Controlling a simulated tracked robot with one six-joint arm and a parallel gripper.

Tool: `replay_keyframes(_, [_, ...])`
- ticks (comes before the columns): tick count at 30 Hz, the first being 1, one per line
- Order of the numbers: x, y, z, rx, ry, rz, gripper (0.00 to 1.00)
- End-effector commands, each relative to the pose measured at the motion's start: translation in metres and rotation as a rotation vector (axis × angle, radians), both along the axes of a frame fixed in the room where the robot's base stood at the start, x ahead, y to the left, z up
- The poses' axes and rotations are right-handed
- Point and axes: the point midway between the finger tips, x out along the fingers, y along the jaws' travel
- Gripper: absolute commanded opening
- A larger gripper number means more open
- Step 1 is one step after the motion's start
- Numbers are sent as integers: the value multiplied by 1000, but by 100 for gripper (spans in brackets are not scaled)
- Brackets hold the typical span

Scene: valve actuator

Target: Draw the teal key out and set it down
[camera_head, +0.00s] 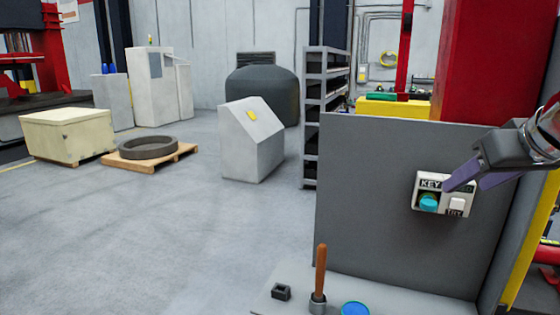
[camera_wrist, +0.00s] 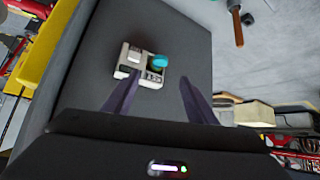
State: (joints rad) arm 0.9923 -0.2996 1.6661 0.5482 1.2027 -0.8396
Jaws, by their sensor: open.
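The teal key (camera_head: 428,203) sits in a pale switch box marked KEY (camera_head: 458,207) on an upright grey panel (camera_head: 365,190). The teal key also shows in the wrist view (camera_wrist: 160,61), on the side of the box (camera_wrist: 134,56) toward the picture's right. My gripper (camera_head: 465,182) comes in from the right in the head view, its purple fingers near the box's upper right. In the wrist view my gripper (camera_wrist: 158,90) is open and empty, its fingers spread below the key in the picture. I cannot tell whether a fingertip touches the box.
A light ledge (camera_head: 400,293) at the panel's foot holds a wooden-handled tool (camera_head: 320,270), a small dark block (camera_head: 281,291) and a blue round thing (camera_head: 354,309). A red column (camera_head: 490,60) stands behind the panel. Open floor (camera_head: 160,240) lies to the left.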

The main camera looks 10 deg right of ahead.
Motion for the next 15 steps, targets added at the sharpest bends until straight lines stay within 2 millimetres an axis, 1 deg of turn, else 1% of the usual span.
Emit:
replay_keyframes(10, [3,1,-2,1,0,4,52])
replay_keyframes(15, [12,0,-12,4,1,6,52])
